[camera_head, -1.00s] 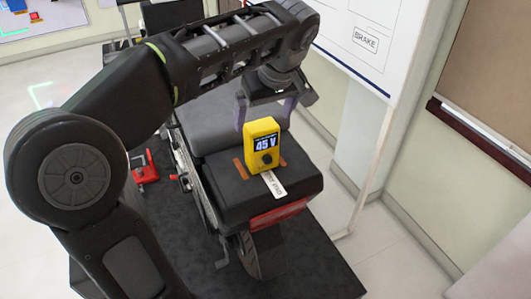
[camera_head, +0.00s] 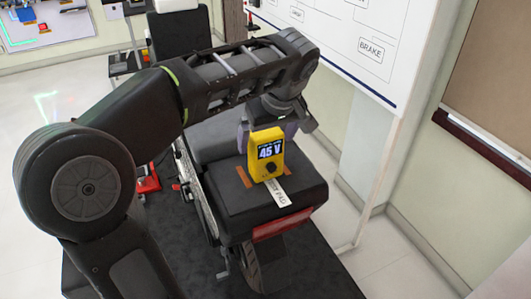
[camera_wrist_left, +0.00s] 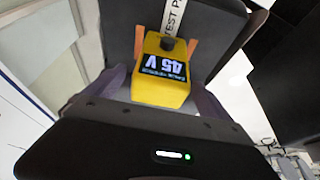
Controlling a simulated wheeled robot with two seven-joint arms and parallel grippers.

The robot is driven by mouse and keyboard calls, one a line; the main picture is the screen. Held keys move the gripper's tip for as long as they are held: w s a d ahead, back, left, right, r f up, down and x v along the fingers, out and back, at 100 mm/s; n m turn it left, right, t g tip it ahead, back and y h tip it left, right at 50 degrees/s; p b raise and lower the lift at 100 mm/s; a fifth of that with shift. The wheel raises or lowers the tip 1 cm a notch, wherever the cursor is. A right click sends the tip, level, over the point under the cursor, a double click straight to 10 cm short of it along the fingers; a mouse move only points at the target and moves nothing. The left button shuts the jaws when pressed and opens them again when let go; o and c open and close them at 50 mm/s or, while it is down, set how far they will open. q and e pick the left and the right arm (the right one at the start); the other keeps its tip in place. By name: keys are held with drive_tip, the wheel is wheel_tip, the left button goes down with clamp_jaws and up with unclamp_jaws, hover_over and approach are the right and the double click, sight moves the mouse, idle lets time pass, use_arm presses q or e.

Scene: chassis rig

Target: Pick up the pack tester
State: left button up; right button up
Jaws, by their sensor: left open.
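In the left wrist view my left gripper (camera_wrist_left: 165,88) is open, with a finger on each side of the tester. Contact is not clear. My right gripper is not in view.
A white label strip (camera_head: 279,193) lies in front of the tester. The seat belongs to a wheeled rig on a dark mat (camera_head: 320,275). A red object (camera_head: 148,180) lies at its left. A whiteboard (camera_head: 345,45) stands behind, right.

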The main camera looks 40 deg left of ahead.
use_arm(q)
drive_tip(key=shift+a+f, duration=0.15)
drive_tip(key=shift+f, duration=0.25)
drive_tip(key=p+x, duration=0.1)
drive_tip(key=x, duration=0.3)
drive_tip(key=shift+f, duration=0.2)
drive_tip(key=shift+c, duration=0.5)
drive_tip(key=c, duration=1.8)
wheel_tip(320, 180, up, 8)
drive_tip(key=shift+w, duration=0.1)
drive_tip(key=shift+r+p, duration=0.4)
drive_tip(key=shift+r, duration=0.7)
